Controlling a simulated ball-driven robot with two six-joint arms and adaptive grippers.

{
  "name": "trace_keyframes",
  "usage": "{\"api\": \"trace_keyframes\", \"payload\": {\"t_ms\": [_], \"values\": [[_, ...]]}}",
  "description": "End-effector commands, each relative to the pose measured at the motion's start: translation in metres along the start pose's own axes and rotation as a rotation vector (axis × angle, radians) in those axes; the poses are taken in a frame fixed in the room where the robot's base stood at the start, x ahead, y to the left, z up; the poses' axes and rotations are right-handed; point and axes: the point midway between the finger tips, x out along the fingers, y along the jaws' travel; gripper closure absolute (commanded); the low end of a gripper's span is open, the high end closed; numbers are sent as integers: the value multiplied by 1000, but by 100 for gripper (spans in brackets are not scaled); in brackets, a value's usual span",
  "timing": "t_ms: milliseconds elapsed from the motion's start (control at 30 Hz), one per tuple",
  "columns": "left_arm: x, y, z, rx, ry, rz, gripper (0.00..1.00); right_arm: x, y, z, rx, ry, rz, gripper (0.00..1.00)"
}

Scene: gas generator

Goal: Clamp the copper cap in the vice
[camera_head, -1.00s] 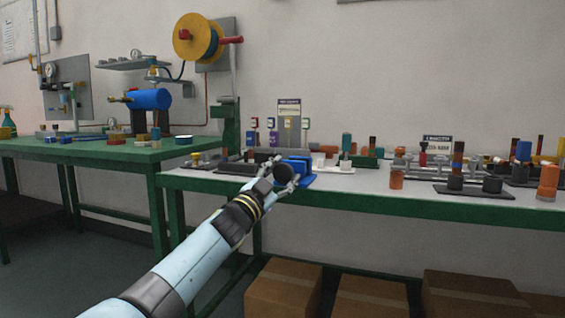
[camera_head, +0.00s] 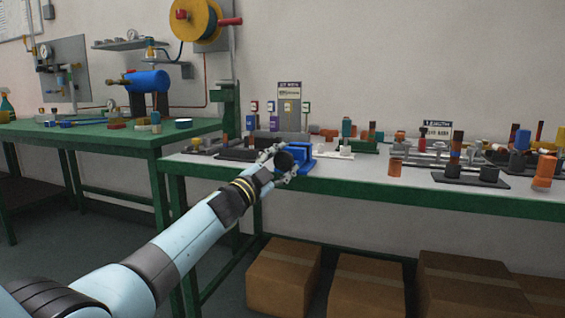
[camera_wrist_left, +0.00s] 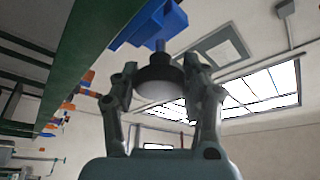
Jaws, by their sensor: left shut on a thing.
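The blue vice (camera_head: 303,157) stands at the front edge of the right-hand workbench; part of it shows at the top of the left wrist view (camera_wrist_left: 150,22). A round black knob (camera_wrist_left: 158,78) sits on a shaft coming out of the vice. My left gripper (camera_head: 281,163) is shut on this knob, one finger on each side in the left wrist view (camera_wrist_left: 162,92). I cannot make out a copper cap in the vice jaws, which are mostly hidden. An orange-brown cylinder (camera_head: 395,167) stands on the bench to the right. My right gripper is not in view.
Black trays with cylinders (camera_head: 470,174) and another orange piece (camera_head: 543,172) stand farther right on the bench. A green bench (camera_head: 100,137) with a blue tank (camera_head: 148,81) is at the left. Cardboard boxes (camera_head: 283,278) lie underneath. Bare bench top lies around the orange-brown cylinder.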

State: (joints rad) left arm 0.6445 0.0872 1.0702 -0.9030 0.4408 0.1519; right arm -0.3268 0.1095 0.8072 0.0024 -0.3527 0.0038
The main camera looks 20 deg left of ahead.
Motion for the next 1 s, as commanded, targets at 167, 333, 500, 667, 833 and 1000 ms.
{"api": "trace_keyframes", "payload": {"t_ms": [167,333,500,667,833,1000], "values": [[0,1,0,-1,0,1,42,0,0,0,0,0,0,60],[0,1,0,-2,0,0,30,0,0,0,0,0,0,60],[0,0,0,-2,0,0,30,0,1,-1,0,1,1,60],[-12,1,1,-1,-2,1,30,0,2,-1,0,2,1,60],[-48,2,1,0,-2,2,30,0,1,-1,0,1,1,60],[-86,2,1,0,-3,3,30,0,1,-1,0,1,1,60]]}}
